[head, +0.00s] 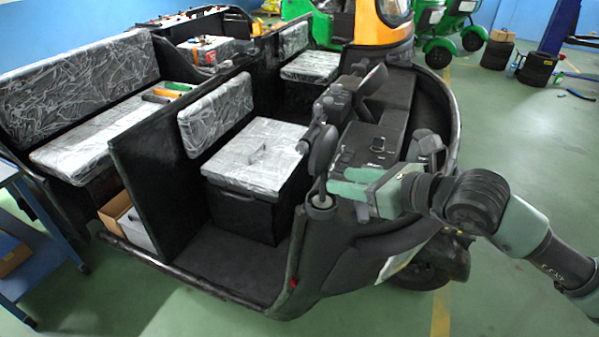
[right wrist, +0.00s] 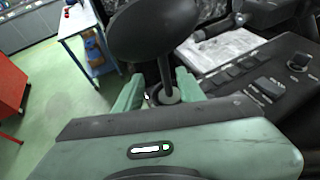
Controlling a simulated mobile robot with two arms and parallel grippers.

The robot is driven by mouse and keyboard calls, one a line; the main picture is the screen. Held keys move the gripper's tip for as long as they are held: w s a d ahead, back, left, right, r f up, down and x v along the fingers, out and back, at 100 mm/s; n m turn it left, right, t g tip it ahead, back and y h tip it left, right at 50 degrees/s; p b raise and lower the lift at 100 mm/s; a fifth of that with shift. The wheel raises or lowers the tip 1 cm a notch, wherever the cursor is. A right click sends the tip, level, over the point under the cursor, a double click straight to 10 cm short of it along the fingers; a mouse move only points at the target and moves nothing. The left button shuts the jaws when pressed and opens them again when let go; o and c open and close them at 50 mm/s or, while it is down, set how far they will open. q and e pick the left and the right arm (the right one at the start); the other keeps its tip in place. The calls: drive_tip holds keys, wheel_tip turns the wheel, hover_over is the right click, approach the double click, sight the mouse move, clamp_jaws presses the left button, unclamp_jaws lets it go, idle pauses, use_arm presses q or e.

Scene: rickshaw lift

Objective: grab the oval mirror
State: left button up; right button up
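The oval mirror (head: 322,150) is dark and stands upright on a thin stalk at the front side of the rickshaw. In the right wrist view the back of the oval mirror (right wrist: 153,30) fills the top middle, with its stalk running down to a round base. My right gripper (head: 343,183) is at the stalk, below the mirror head. In the right wrist view the two green fingers of the right gripper (right wrist: 158,86) are apart on either side of the stalk, with a visible gap at the left finger. My left gripper is not in view.
The black rickshaw dashboard (head: 375,145) is close beside the gripper. A plastic-wrapped seat box (head: 255,160) stands inside the cab. A blue cart (head: 40,250) is at the left. The green floor (head: 530,130) at the right is mostly clear.

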sight(327, 174)
drive_tip(key=shift+w+a+r, duration=0.1)
drive_tip(key=shift+w+a, duration=0.1)
drive_tip(key=shift+w, duration=0.05)
drive_tip(key=shift+w+a+p, duration=0.15)
drive_tip(key=shift+p, duration=0.15)
drive_tip(key=shift+p+x, duration=0.85)
drive_tip(key=shift+p, duration=0.05)
drive_tip(key=p+x, duration=0.2)
drive_tip(key=x, duration=0.2)
drive_tip(key=shift+w, duration=0.2)
drive_tip(key=shift+w+f, duration=0.15)
drive_tip(key=shift+f, duration=0.15)
clamp_jaws()
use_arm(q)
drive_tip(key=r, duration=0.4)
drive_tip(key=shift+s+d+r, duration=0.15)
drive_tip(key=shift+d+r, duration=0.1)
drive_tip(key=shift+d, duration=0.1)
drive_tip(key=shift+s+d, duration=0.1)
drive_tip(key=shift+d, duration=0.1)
